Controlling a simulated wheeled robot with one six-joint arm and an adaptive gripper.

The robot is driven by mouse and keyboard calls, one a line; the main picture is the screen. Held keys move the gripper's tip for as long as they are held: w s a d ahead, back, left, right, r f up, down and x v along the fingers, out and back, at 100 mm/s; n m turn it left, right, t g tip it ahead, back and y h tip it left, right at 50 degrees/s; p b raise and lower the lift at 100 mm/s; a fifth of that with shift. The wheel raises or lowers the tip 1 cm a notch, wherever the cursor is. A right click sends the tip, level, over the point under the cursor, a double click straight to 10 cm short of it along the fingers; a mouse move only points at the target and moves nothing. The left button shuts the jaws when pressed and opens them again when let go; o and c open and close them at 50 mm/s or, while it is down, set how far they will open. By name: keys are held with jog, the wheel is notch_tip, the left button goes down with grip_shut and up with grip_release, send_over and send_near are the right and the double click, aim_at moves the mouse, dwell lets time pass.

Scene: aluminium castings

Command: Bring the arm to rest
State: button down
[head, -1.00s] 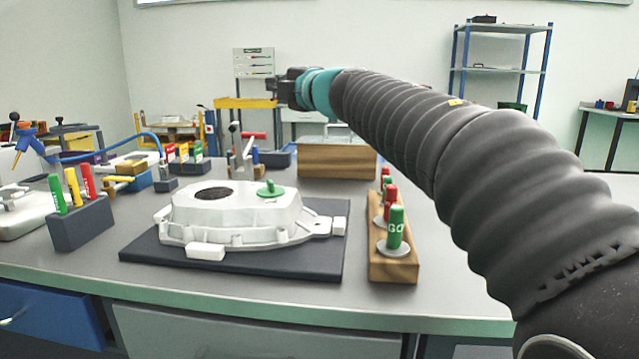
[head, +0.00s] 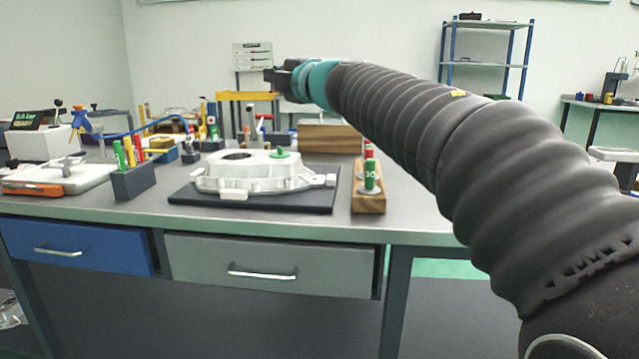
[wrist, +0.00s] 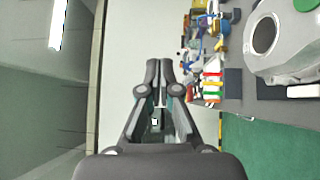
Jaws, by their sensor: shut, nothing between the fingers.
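My gripper (wrist: 158,70) is in the wrist view with its two fingertips together and nothing between them. In the head view my gripper (head: 272,75) is small and dark at the far end of my raised arm. The arm stretches from the lower right to the upper middle, above the bench. The gripper is held clear of everything on the bench.
A white casting (head: 245,178) with a green plug lies on a dark mat (head: 300,200). A wooden block (head: 368,203) holds green and red gauges. A dark holder (head: 134,183) with coloured pens stands left. The bench front (head: 350,232) has free floor before it.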

jog(key=s+d+f+m+t+h, duration=0.2)
jog(key=d+m+h, duration=0.1)
jog(key=d+m, duration=0.3)
jog(key=s+d+f+m+t+h, duration=0.1)
jog(key=d+m+h, duration=0.3)
jog(key=d, duration=0.3)
jog(key=s+d+f+m+g+h, duration=0.3)
jog(key=s+d+f+m+h, duration=0.2)
jog(key=s+d+f+m, duration=0.4)
jog(key=s+d+f+m+g, duration=0.1)
jog(key=s+f+m+g, duration=0.2)
jog(key=s+f, duration=0.9)
jog(key=s+d+f+m+g+y, duration=0.1)
jog(key=s+f+m+g, duration=0.2)
jog(key=s+f+g, duration=0.3)
jog(key=s+f, duration=0.5)
jog(key=f, duration=0.5)
jog(key=shift+s+d+f+m+g, duration=0.2)
jog(key=shift+s+f+m+g, duration=0.05)
jog(key=shift+s+m+g, duration=0.1)
